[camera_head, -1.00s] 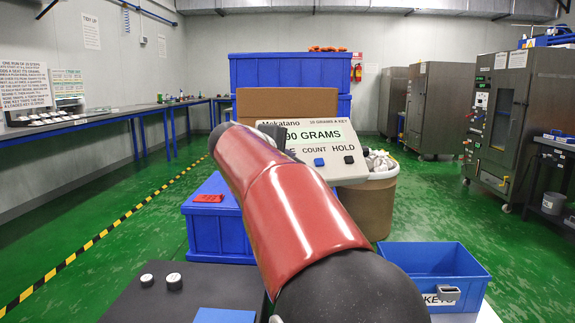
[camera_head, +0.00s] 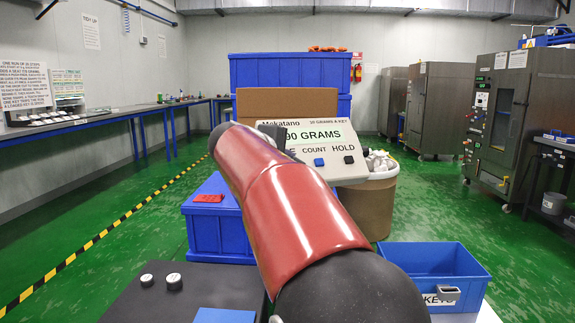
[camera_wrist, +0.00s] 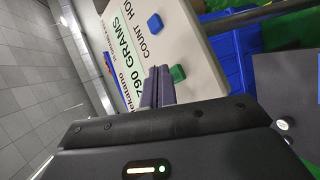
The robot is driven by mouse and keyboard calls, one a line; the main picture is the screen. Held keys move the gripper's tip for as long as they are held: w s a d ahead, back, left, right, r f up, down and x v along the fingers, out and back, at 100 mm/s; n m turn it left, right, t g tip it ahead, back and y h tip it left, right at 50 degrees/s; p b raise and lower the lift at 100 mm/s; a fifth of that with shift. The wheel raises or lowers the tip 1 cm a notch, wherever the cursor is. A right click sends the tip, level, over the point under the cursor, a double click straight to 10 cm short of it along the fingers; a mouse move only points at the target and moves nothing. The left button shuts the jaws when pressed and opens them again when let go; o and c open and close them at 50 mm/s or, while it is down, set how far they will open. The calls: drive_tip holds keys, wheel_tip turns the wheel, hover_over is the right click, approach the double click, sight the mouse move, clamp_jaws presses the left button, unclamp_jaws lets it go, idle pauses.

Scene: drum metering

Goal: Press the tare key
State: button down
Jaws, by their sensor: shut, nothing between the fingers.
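The scale's slanted panel reads "90 GRAMS" in the head view (camera_head: 330,133), with the left part hidden by my arm; the wrist view shows "790 GRAMS" on this panel (camera_wrist: 190,20).
The blue count key (camera_head: 319,162) and black hold key (camera_head: 349,160) sit to the right on the panel. A blue bin marked "KEYS" (camera_head: 465,275) stands front right. A brown drum (camera_head: 375,208) with pale metal pieces is behind the panel's right side.

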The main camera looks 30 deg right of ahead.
idle(0.3)
drive_tip(key=shift+w+f, duration=0.3)
drive_tip(key=shift+w+d+f+b, duration=0.15)
drive_tip(key=shift+w+f+b, duration=0.1)
drive_tip(key=shift+f+b, duration=0.1)
idle(0.6)
drive_tip(key=shift+r, duration=0.1)
drive_tip(key=shift+s+r, duration=0.55)
drive_tip(key=shift+a, duration=0.2)
drive_tip(key=s+r+p, duration=0.1)
drive_tip(key=s+a+r, duration=0.1)
drive_tip(key=s+r, duration=0.1)
drive_tip(key=shift+s+r+p, duration=0.2)
drive_tip(key=shift+r+p, duration=0.05)
drive_tip(key=shift+p, duration=0.1)
idle(0.9)
